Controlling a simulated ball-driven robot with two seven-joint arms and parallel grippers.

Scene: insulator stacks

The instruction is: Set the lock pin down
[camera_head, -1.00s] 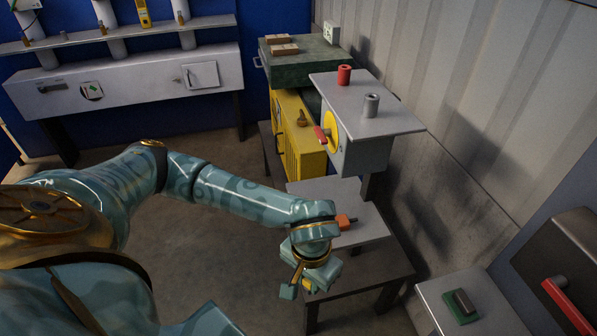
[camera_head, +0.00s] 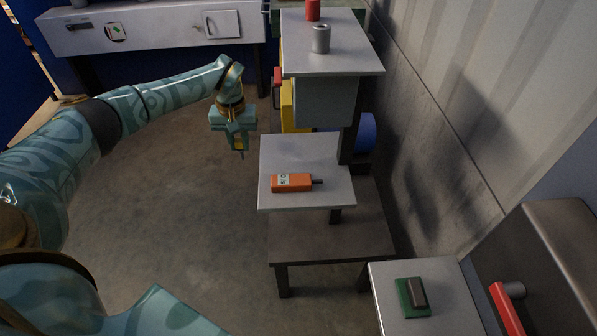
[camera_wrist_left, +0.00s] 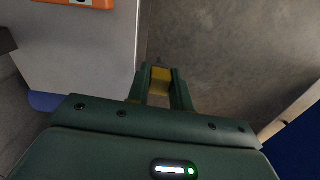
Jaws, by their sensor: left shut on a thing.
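My left gripper (camera_head: 239,150) points down over open floor, left of the small white table (camera_head: 340,188), and is shut on the lock pin. The pin is small and mostly hidden between the fingers, so I cannot make out its shape. In the left wrist view, the gripper's fingers (camera_wrist_left: 160,82) show yellow inner faces close together, beside the white table edge (camera_wrist_left: 105,70). My right gripper is not in view.
An orange tool (camera_head: 291,183) with a label and dark tip lies on the small white table. A green-and-grey block (camera_head: 413,297) sits on the front table (camera_head: 445,290).

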